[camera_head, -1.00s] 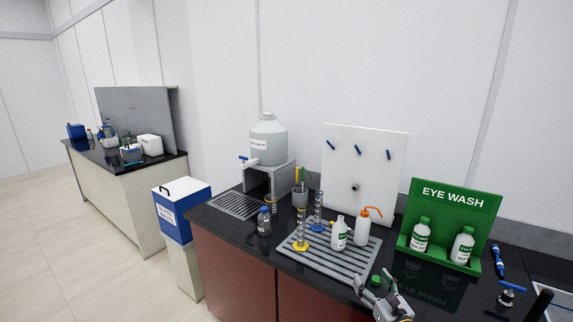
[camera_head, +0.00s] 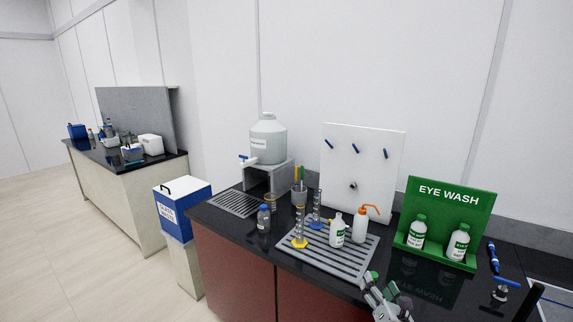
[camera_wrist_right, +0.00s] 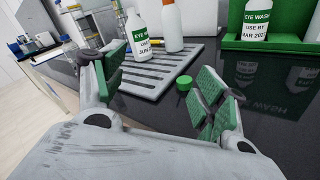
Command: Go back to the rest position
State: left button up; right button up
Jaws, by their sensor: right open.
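My right gripper (camera_head: 385,292) is at the bottom edge of the head view, in front of the drying rack's right corner. In the right wrist view its green-padded fingers (camera_wrist_right: 160,82) are spread apart with nothing held between them. A small green cap (camera_wrist_right: 184,84) lies on the black counter beyond the fingers, apart from them. My left gripper is out of view.
A grey ridged rack (camera_head: 325,259) carries a white eye wash bottle (camera_head: 337,232), an orange-tipped wash bottle (camera_head: 360,226) and cylinders. A green eye wash stand (camera_head: 452,207) with two bottles is at right. A blue-lidded bottle (camera_head: 263,220) stands left of the rack.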

jog(key=s+d+f+m+g+h, duration=0.15)
jog(key=s+f+m+g, duration=0.3)
jog(key=m, duration=0.45)
jog(key=s+f+m+g+h, duration=0.25)
jog(key=s+m, duration=0.35)
jog(key=m, duration=0.3)
jog(key=s+a+f+m+g+y, duration=0.25)
jog(key=s+m+g, duration=0.2)
jog(key=s, duration=0.35)
jog(key=s+a+f+m+g+y, duration=0.1)
jog(key=s+a+m+g+y, duration=0.2)
jog(key=s+m, duration=0.4)
jog(key=s+f+n+h, duration=0.1)
jog(key=s+f, duration=0.1)
jog(key=f, duration=1.4)
jog(key=s+f, duration=0.2)
jog(key=f, duration=1.5)
jog(key=s+d+f+g, duration=0.2)
jog(key=s+d+f, duration=0.1)
jog(key=s+f, duration=1.7)
jog(key=shift+s, duration=1.05)
